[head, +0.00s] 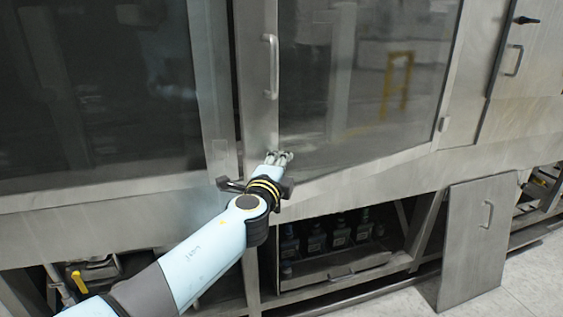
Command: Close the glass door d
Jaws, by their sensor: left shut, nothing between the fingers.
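The glass door (355,75) has a metal frame and a vertical bar handle (271,66) near its left edge. It looks slightly ajar: a dark gap runs along its left edge, and its bottom edge slants out from the frame. My left gripper (279,157) is shut and empty. It is at the lower left of the door, below the handle, with its fingertips over the door's frame and glass. I cannot tell whether they touch it. My right gripper is not in view.
Another glass panel (100,90) is on the left. A metal panel (476,240) with a handle leans at the lower right. Several dark bottles (340,232) stand in the open space under the machine. A closed metal panel (528,70) is at the upper right.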

